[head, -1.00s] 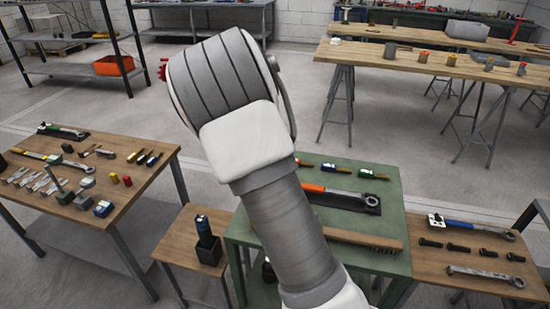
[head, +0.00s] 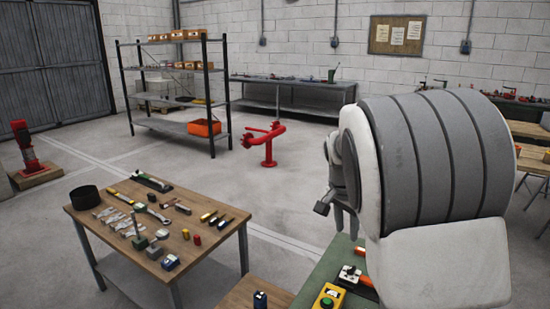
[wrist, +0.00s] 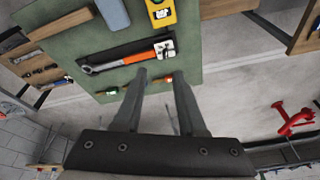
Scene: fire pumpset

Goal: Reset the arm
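My arm fills the right of the head view, its grey ribbed and white links raised over the green table (head: 345,250). My gripper (head: 338,212) shows partly in the head view, left of the big link, which hides part of the wrist. In the wrist view, the two fingers of my gripper (wrist: 157,75) stand apart with nothing between them. Beyond them lies the green table (wrist: 115,45) with an orange-handled wrench (wrist: 125,60) on a dark holder. The fingers appear clear of it.
A wooden table (head: 85,225) with tools stands at the left. Behind it are a shelf rack (head: 180,130) with an orange bin (head: 203,128), and a red pipe stand (head: 267,145). A yellow device (head: 328,297) lies on the green table. Open floor lies between the tables and the rack.

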